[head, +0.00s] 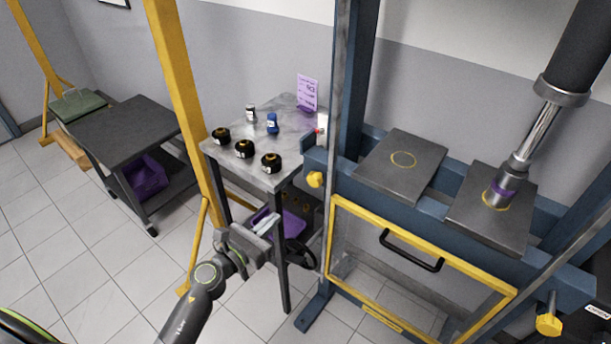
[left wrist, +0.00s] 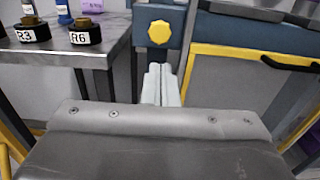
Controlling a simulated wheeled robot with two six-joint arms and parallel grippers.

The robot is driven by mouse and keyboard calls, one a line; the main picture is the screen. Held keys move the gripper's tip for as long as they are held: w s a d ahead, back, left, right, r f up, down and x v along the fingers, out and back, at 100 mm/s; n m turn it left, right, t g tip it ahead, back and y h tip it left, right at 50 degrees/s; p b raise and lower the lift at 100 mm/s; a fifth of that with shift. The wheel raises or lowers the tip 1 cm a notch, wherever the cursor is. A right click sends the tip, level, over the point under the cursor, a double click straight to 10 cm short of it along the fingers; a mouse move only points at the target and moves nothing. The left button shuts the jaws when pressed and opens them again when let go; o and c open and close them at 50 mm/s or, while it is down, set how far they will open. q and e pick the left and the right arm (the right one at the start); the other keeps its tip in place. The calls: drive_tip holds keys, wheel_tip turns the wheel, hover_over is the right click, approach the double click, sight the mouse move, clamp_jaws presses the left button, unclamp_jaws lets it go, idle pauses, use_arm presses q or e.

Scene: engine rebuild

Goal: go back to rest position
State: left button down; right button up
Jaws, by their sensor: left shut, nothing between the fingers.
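My left gripper (head: 265,225) is in the lower middle of the head view, in front of the small metal table. Its pale fingers lie together with nothing between them; they also show in the left wrist view (left wrist: 160,86), pointing toward the blue press frame. The fingers look apart from the table and the press. My right gripper is in neither view.
The metal table (head: 290,108) carries several black round parts, a blue bottle (head: 272,123) and a purple card (head: 307,92). The press has a yellow-framed guard (head: 420,262) and two dark plates, the left one bare (head: 385,180). A dark cart (head: 127,131) stands left. Open tiled floor lies at lower left.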

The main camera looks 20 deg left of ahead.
use_arm(q)
drive_tip(key=s+a+f+n+g+y, duration=0.25)
drive_tip(key=s+f+n, duration=0.25)
drive_tip(key=f+n, duration=0.4)
drive_tip(key=s+a+f+n+g+y, duration=0.25)
drive_tip(key=s+f+n, duration=0.35)
drive_tip(key=f, duration=0.5)
drive_tip(key=s+a+f+n+g+y, duration=0.2)
drive_tip(key=s+a+f+n, duration=0.2)
drive_tip(key=f+n, duration=0.65)
drive_tip(key=s+d+f+n+g, duration=0.1)
drive_tip(key=s+f+n+g, duration=0.3)
drive_tip(key=s, duration=1)
drive_tip(key=s+f+n+g, duration=0.4)
drive_tip(key=s+f+n, duration=0.6)
drive_tip(key=s, duration=0.5)
drive_tip(key=shift+d+f+n+g, duration=0.35)
drive_tip(key=shift+d+n+g, duration=0.05)
drive_tip(key=shift+n, duration=0.15)
drive_tip(key=shift+w, duration=0.15)
